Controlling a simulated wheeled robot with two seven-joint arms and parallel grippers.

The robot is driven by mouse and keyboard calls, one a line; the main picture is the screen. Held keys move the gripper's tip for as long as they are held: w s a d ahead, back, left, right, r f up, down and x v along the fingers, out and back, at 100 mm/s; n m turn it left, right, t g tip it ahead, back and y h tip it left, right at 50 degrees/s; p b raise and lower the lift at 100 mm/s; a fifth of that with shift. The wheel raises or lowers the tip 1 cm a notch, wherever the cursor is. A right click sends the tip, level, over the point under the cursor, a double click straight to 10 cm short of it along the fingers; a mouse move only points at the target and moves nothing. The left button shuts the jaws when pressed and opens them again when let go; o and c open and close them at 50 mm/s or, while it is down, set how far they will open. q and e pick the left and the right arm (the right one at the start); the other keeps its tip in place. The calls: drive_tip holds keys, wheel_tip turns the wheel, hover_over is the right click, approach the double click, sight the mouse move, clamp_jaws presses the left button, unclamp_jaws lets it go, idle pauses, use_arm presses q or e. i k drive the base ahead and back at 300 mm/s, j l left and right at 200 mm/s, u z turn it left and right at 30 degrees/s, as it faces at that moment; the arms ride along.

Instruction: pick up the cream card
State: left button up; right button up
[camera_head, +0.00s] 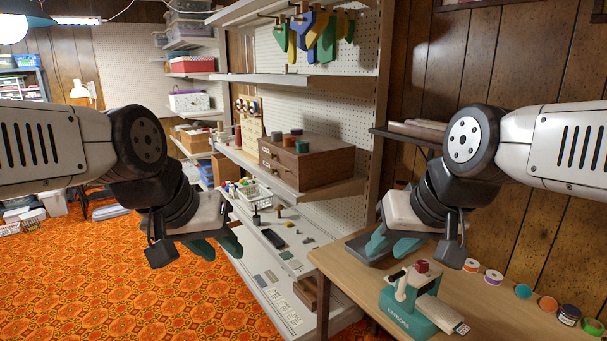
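Several small flat cards or swatches lie on the lower shelf boards at the centre, some grey-green (265,278) and some pale with markings (284,308). They are too small for me to tell which, if any, is the cream card. My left gripper (221,249) hangs in the air in front of the shelves, its teal fingers apart and empty. My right gripper (388,252) is above the wooden table, behind the teal embosser (408,306); its teal fingers look apart, with nothing seen between them.
A brown drawer box (306,162) stands on the middle shelf. A white wire basket (254,191) sits lower. Patterned orange carpet (110,280) is open at left.

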sight(446, 317)
drive_tip(key=z, duration=1.2)
